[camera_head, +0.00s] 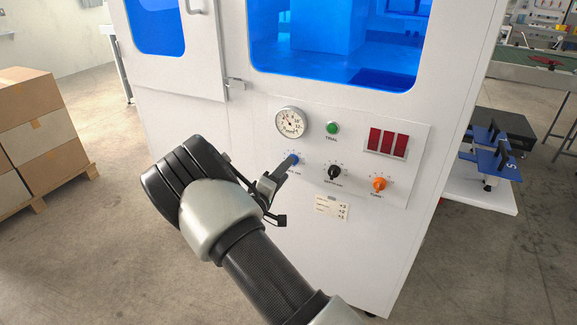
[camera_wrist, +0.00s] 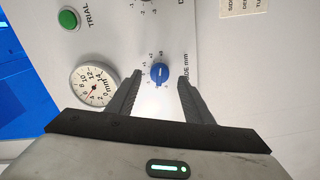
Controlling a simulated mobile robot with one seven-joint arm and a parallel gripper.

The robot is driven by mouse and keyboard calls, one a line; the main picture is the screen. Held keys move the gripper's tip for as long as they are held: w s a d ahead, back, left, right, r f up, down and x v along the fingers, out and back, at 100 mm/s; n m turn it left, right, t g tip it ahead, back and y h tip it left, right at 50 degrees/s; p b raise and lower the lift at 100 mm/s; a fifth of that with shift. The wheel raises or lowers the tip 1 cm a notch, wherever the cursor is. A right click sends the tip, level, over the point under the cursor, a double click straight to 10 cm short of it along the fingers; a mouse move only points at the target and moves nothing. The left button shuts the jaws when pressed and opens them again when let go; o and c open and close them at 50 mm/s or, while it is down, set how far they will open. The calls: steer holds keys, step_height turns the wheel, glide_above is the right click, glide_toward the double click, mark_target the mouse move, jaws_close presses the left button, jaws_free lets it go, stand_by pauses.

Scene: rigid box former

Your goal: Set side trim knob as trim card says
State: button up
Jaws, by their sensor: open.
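The side trim knob is a small round blue knob with a pale mark, on the white front panel. It shows in the wrist view (camera_wrist: 160,76) between my finger tips and is partly hidden by a finger in the head view (camera_head: 295,157). A dial scale and the words "SIDE mm" are beside it. My gripper (camera_wrist: 160,84) is open, its two dark fingers on either side of the knob with a gap to each. The trim card (camera_head: 331,208) is on the panel below the knobs; its values are too small to read surely.
A black depth knob (camera_head: 334,173) and an orange knob (camera_head: 379,184) sit to the right of the blue knob. A round gauge (camera_head: 291,123), a green TRIAL button (camera_head: 333,128) and red displays (camera_head: 387,142) are above. Stacked cartons (camera_head: 35,130) stand at far left.

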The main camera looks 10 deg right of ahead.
steer(key=p+v, duration=0.2)
steer(key=v, duration=1.1)
steer(key=shift+s+a, duration=0.3)
